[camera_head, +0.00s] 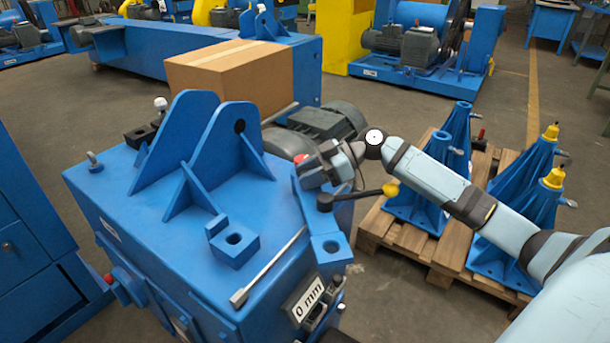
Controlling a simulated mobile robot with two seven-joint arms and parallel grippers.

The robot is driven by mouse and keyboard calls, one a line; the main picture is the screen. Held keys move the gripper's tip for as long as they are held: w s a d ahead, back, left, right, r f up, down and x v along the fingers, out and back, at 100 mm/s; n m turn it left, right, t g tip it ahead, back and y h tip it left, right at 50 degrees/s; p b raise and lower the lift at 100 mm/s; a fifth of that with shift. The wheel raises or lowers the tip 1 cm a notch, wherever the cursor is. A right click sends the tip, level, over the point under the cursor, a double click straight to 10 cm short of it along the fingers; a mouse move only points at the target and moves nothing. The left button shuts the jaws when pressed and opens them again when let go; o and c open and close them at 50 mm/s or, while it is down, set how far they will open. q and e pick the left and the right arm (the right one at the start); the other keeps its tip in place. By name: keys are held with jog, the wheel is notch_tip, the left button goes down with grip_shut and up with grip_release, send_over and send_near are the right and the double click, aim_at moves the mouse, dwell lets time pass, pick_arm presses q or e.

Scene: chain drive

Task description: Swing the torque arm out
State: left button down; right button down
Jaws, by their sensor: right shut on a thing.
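The torque arm looks to be the blue bar (326,225) along the right edge of the blue machine housing (170,220). A holed block sits at its near end. My right gripper (311,172) reaches in from the right and is shut at the bar's far end. The fingers hide the exact grip point, and a bit of red shows beside them. A black lever with a yellow knob (390,188) sticks out to the right, just below the gripper. My left gripper is not in view.
Two blue upright brackets (215,145) and a holed block (234,243) stand on the housing. A metal rod (268,268) lies near its front edge, above a "0 mm" plate (308,300). A cardboard box (230,75) stands behind. Blue stands fill a wooden pallet (405,238) at right.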

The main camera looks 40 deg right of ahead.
jog(key=c, duration=1.1)
grip_release()
jog(key=shift+s+d+r, duration=0.1)
jog(key=shift+d+r, duration=0.1)
jog(key=shift+d, duration=0.1)
pick_arm(q)
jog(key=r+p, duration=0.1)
jog(key=p, duration=0.1)
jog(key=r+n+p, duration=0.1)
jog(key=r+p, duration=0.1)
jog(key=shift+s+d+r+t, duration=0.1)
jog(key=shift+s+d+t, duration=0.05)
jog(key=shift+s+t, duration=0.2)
pick_arm(e)
jog(key=v, duration=1.3)
jog(key=shift+s+f, duration=0.15)
